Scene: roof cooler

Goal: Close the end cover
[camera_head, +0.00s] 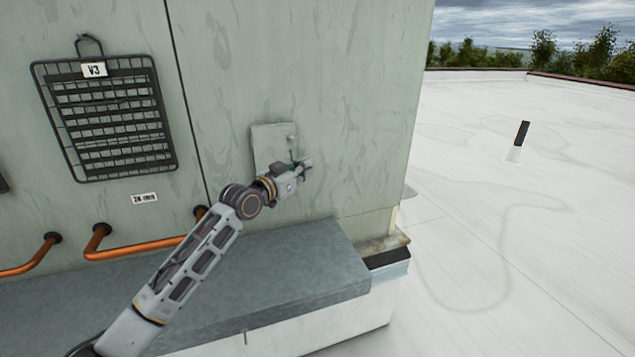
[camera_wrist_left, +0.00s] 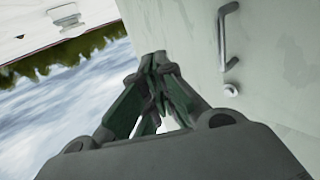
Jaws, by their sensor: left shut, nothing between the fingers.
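A small pale grey-green cover panel (camera_head: 270,143) with a round knob near its right edge sits on the cooler wall (camera_head: 340,90). I cannot tell whether it is the end cover or whether it lies flush. My left gripper (camera_head: 306,165) is in front of the panel's lower right corner and hides part of it. In the left wrist view the gripper (camera_wrist_left: 157,62) has its fingers together and empty. To their right is a pale green surface (camera_wrist_left: 275,65) with a bar handle (camera_wrist_left: 225,35) and a round knob (camera_wrist_left: 231,89). My right gripper is out of view.
A grey metal ledge (camera_head: 300,265) runs below the wall under my left arm. A black wire rack marked V3 (camera_head: 110,118) and copper pipes (camera_head: 140,248) are at the left. The white roof (camera_head: 520,220) is open at the right, with a short dark-topped post (camera_head: 520,136).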

